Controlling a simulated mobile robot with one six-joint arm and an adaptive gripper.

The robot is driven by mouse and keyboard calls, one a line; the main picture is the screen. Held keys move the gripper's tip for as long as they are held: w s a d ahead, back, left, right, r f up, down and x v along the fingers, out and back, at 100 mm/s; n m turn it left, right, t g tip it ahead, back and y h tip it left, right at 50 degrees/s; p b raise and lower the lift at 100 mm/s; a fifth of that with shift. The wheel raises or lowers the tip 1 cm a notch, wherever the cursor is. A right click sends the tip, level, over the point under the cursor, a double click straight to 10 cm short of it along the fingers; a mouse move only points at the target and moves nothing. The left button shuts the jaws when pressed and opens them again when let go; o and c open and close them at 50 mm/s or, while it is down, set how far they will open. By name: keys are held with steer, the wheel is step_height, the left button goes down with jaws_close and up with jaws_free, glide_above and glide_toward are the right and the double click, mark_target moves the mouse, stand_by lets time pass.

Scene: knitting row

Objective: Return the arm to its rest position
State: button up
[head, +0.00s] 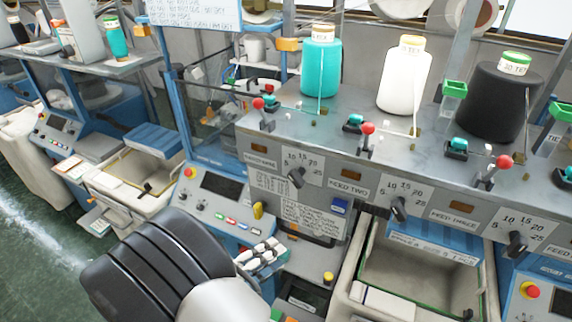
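My arm shows at the bottom, left of centre, as a large black ribbed link (155,262) and a pale grey rounded link (226,300). They stand in front of the knitting machine's blue panel and hide its lower part. I cannot make out my gripper or its fingers, so I cannot tell if it is open or holds anything. A cluster of small white and grey pieces (262,254) shows just right of the black link; I cannot tell whether the arm touches it.
A grey feed shelf carries teal (320,68), white (404,76) and black (496,104) yarn cones. Red-knobbed levers (366,130) and black dials (398,208) line its front. An open bin (352,285) stands below at right. Green floor (40,250) is clear at left.

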steer(key=s+d+f+m+g+y+b, duration=0.1)
steer(key=s+d+m+g+b, duration=0.35)
steer(key=d+m, duration=0.6)
steer(key=s+d+f+m+g+y+b, duration=0.1)
steer(key=s+d+m+g+y+b, duration=0.1)
steer(key=d+m+g+b, duration=0.65)
steer(key=s+d+f+m+t+y+b, duration=0.1)
steer(key=s+f+m+t+y+b, duration=0.2)
steer(key=m, duration=1)
steer(key=s+d+f+m+t+y+b, duration=0.2)
steer(key=s+f+m+t+y+b, duration=0.1)
steer(key=s+m+b, duration=0.4)
steer(key=f+m+y+b, duration=0.1)
steer(key=m+y+b, duration=0.1)
steer(key=m, duration=0.5)
steer(key=shift+s+b, duration=0.25)
steer(key=shift+b, duration=0.2)
steer(key=shift+r, duration=0.1)
